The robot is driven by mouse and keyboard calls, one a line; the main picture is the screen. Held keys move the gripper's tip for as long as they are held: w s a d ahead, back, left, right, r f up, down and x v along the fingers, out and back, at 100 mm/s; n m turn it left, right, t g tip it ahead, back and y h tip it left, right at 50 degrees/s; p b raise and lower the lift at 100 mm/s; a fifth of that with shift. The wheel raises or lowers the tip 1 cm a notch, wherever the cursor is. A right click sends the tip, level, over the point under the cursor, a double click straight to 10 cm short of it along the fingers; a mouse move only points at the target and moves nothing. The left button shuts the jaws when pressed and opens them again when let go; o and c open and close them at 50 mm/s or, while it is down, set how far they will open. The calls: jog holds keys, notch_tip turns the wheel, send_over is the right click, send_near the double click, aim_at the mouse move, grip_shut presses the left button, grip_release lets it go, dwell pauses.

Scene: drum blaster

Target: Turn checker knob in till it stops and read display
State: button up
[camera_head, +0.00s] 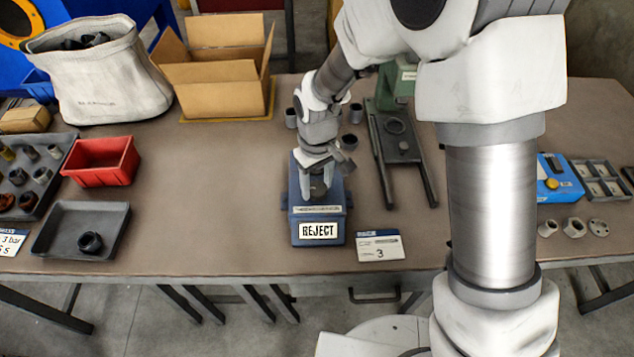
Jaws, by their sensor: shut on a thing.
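The blue checker (336,226) stands on the bench near its front edge. A white panel (318,231) on its front reads "REJECT" in black letters. A narrow label strip lies above that panel, too small to read. My gripper (318,190) reaches down onto the top of the checker from above and is shut on the knob there. The fingers and wrist hide the knob, so its turn and depth cannot be seen.
A white card (380,245) marked "3" lies right of the checker. A dark fixture with two rails (400,150) stands behind right. A red bin (100,162), a grey tray (70,215) and an open carton (215,90) are to the left. Bench between tray and checker is clear.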

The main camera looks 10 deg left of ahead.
aim_at(318, 188)
dwell(0.7)
jog(key=o, duration=1.4)
jog(key=shift+c, duration=0.2)
notch_tip(318, 188, up, 17)
jog(key=p, duration=0.2)
jog(key=shift+r, duration=0.15)
